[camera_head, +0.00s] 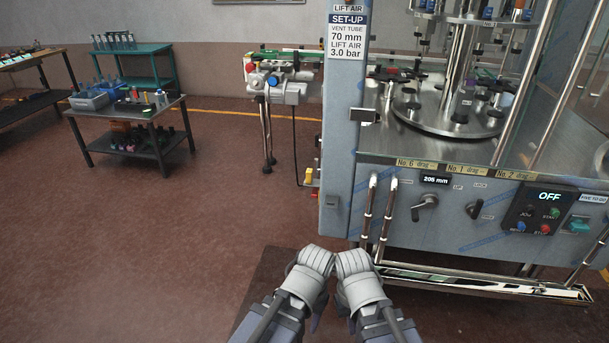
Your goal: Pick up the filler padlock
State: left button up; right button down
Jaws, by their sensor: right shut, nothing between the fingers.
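The filler (345,130) is a tall grey machine with blue-marked film, filling the right of the head view. I cannot make out a padlock for certain. A small yellow and red part (309,177) sits at the filler's left side, too small to identify. My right gripper (352,262) is shut and empty at the bottom middle, in front of the filler and apart from it. My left gripper (317,262) is close beside it, to its left; its fingertips are not clear enough to tell open from shut.
The filler's front has a crank handle (425,207), a control panel (543,213) reading OFF, and chrome rails (480,283) low down. A conveyor (300,65) runs off to the left. A work table (130,115) with bins and tools stands farther left. The red-brown floor between is clear.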

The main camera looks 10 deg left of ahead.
aim_at(310, 173)
jog(key=i+l, duration=0.1)
jog(key=i, duration=0.7)
jog(key=i+l+z, duration=0.1)
jog(key=i, duration=0.7)
